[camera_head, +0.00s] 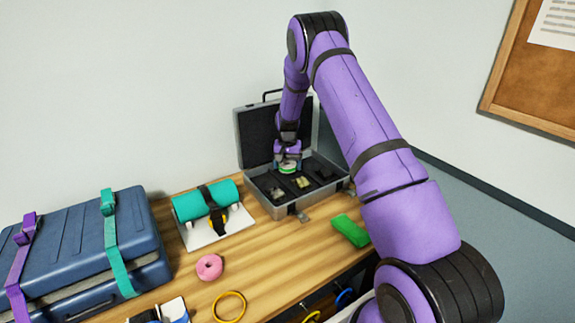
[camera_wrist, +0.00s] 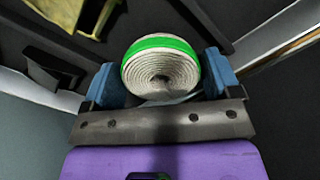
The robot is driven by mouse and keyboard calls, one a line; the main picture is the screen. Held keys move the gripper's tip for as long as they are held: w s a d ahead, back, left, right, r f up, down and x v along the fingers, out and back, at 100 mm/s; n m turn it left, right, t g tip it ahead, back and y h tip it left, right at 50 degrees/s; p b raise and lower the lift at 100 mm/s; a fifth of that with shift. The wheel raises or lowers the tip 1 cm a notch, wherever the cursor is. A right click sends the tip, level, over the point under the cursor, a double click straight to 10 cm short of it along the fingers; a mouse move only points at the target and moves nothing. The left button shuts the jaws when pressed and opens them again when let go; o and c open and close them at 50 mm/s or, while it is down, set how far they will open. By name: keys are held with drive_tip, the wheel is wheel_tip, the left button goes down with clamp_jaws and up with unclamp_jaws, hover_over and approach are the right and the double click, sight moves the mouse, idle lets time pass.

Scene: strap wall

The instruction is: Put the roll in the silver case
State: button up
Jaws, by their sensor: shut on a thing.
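The silver case (camera_head: 322,194) stands open at the back of the wooden table, its dark lid raised against the wall. My gripper (camera_head: 287,162) reaches down over the case's dark interior. In the wrist view my gripper (camera_wrist: 161,82) is shut on a coiled white roll (camera_wrist: 160,77) with a green band, held between two blue finger pads. The roll also shows below my gripper in the head view (camera_head: 287,168). I cannot tell whether it touches the case floor. Several small items, one yellowish (camera_head: 303,182), lie in the case.
A blue suitcase (camera_head: 75,245) with purple and teal straps stands at the left. A teal rolled mat (camera_head: 205,200) sits on a white stand beside the case. A pink ring (camera_head: 209,267), a yellow ring (camera_head: 229,306) and a green block (camera_head: 350,231) lie on the table.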

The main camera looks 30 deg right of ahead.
drive_tip(key=shift+f, duration=0.1)
drive_tip(key=shift+f, duration=0.35)
drive_tip(key=shift+f, duration=0.15)
drive_tip(key=o, duration=0.5)
drive_tip(key=shift+s+a, duration=0.1)
